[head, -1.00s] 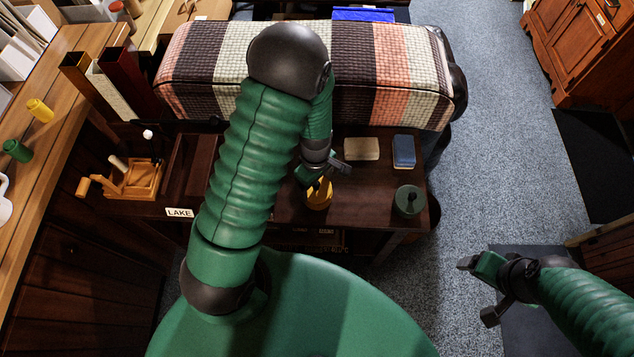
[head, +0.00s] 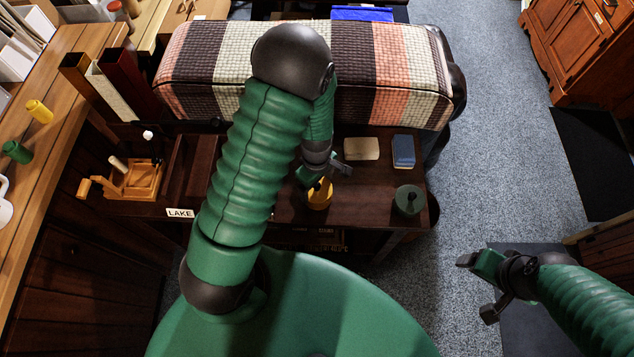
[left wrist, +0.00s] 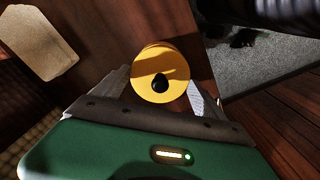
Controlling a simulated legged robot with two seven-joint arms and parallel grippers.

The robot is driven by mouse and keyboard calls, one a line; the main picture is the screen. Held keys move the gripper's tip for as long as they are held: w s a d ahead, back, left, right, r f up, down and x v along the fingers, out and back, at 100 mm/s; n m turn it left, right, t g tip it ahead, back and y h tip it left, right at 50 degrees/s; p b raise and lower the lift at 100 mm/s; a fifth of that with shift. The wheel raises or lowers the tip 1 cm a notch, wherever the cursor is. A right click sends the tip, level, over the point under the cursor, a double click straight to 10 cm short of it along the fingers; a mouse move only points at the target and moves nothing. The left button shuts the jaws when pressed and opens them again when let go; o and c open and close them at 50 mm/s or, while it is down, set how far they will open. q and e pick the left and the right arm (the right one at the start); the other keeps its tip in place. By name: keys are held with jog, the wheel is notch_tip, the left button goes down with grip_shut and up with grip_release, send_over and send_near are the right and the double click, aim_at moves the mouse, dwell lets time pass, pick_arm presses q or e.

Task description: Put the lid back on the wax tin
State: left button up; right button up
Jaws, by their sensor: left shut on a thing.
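A yellow round piece with a black knob on top (left wrist: 160,70) sits between the fingers of my left gripper (left wrist: 160,92) in the left wrist view. In the head view my left gripper (head: 322,184) is shut on this yellow piece (head: 319,198), over the dark table. I cannot tell whether it is a lid alone or a lid on a tin, or whether it touches the table. My right gripper (head: 480,289) is open and empty, away from the table at the right.
A tan block (head: 361,149) and a blue block (head: 403,151) lie behind on the dark table (head: 365,205). A wooden crank box (head: 134,180) and a LAKE label (head: 180,213) are at the left. A padded striped bench (head: 345,65) closes the back.

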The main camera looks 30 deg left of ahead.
pick_arm(q)
jog(key=shift+d, duration=0.1)
dwell(0.3)
dwell(0.5)
jog(key=o, duration=1.4)
jog(key=shift+c, duration=0.2)
notch_tip(320, 180, up, 7)
jog(key=p, duration=0.7)
jog(key=shift+r, duration=0.1)
